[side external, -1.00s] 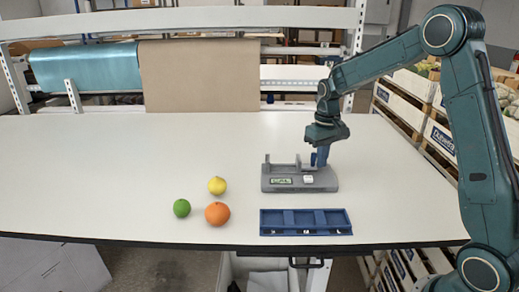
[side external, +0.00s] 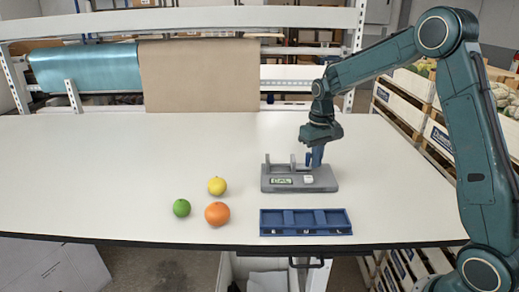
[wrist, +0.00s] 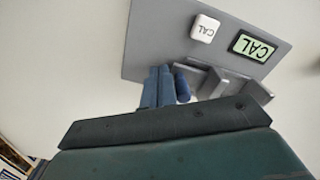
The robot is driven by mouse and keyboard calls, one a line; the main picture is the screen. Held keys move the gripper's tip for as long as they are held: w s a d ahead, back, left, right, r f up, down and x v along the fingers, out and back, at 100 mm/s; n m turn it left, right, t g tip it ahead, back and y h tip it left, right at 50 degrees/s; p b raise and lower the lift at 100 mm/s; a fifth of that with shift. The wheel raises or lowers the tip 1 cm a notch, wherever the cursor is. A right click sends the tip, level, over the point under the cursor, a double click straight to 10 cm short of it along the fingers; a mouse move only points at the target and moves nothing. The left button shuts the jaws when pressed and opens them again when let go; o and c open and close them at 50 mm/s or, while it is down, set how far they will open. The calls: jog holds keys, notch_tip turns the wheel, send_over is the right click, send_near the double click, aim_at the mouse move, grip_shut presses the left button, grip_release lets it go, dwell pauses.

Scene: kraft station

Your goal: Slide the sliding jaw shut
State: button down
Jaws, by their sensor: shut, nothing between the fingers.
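The grey measuring device (side external: 327,184) stands on the table, with a small display (side external: 282,181) and a white button (side external: 308,179) on its front. Its fixed jaw (side external: 267,162) is at the left end. The upright grey sliding jaw (side external: 293,163) is to its right, with a gap between them. A blue knob (side external: 308,159) is on the sliding jaw's right side. My gripper (side external: 317,163) is shut and empty, pointing down just right of the knob. In the wrist view my fingers (wrist: 158,88) are beside the knob (wrist: 181,84); I cannot tell if they touch. The display (wrist: 253,47) reads CAL.
A blue compartment tray (side external: 305,222) lies in front of the device, near the table's front edge. A lemon (side external: 217,186), a lime (side external: 181,208) and an orange (side external: 217,213) sit to the left. The table further left is clear.

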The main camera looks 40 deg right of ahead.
aim_at(298, 166)
jog(key=shift+w+a, duration=2.15)
dwell(1.5)
jog(key=shift+s+d, duration=0.3)
dwell(0.8)
jog(key=shift+r, duration=3.5)
jog(key=shift+a+r, duration=0.1)
